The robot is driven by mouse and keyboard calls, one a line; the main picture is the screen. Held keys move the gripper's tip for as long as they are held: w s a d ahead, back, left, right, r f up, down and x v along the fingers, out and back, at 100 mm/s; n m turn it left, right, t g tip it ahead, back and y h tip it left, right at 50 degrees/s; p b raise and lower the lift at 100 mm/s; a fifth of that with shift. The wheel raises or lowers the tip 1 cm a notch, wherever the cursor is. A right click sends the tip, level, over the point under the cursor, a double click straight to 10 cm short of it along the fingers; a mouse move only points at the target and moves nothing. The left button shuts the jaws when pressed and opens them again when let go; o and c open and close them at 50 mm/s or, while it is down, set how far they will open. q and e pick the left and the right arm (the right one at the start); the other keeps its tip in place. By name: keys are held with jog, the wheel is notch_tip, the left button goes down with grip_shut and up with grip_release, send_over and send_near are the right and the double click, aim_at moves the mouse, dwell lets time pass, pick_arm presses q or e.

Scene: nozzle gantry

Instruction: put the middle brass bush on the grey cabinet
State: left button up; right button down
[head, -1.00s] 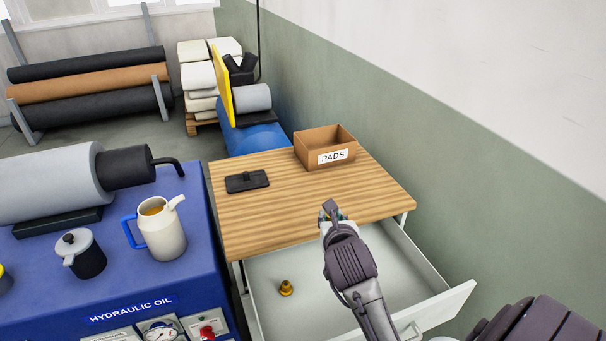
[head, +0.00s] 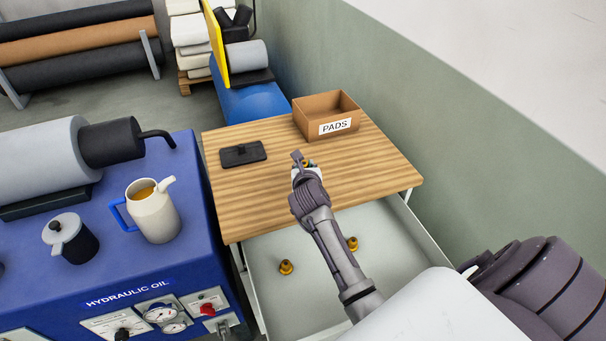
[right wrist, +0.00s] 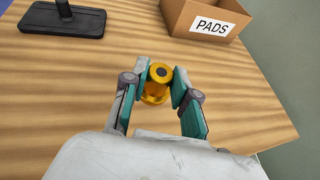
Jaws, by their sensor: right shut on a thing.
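My right gripper (head: 304,166) is shut on a brass bush (right wrist: 157,84), which shows between its teal-padded fingers in the right wrist view. It is over the wooden top (head: 230,204) of the grey cabinet; I cannot tell whether the bush touches the top. In the head view the gripper mostly hides this bush. The cabinet's drawer (head: 300,309) is open, with one brass bush (head: 286,267) at its left and another (head: 352,243) beside my forearm to the right. The held bush appears to be the middle one. My left gripper is not in view.
A cardboard box marked PADS (head: 325,117) stands at the back right of the top. A flat black object with a handle (head: 243,154) lies at the left. Bare wood lies between them. A blue hydraulic unit (head: 75,270) with a jug (head: 155,213) adjoins on the left.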

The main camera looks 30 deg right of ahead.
jog(key=shift+w+f, duration=0.25)
jog(key=shift+f, duration=0.15)
notch_tip(320, 180, down, 2)
jog(key=shift+a+f, duration=0.1)
jog(key=shift+f, duration=0.8)
jog(key=c, duration=0.9)
grip_release()
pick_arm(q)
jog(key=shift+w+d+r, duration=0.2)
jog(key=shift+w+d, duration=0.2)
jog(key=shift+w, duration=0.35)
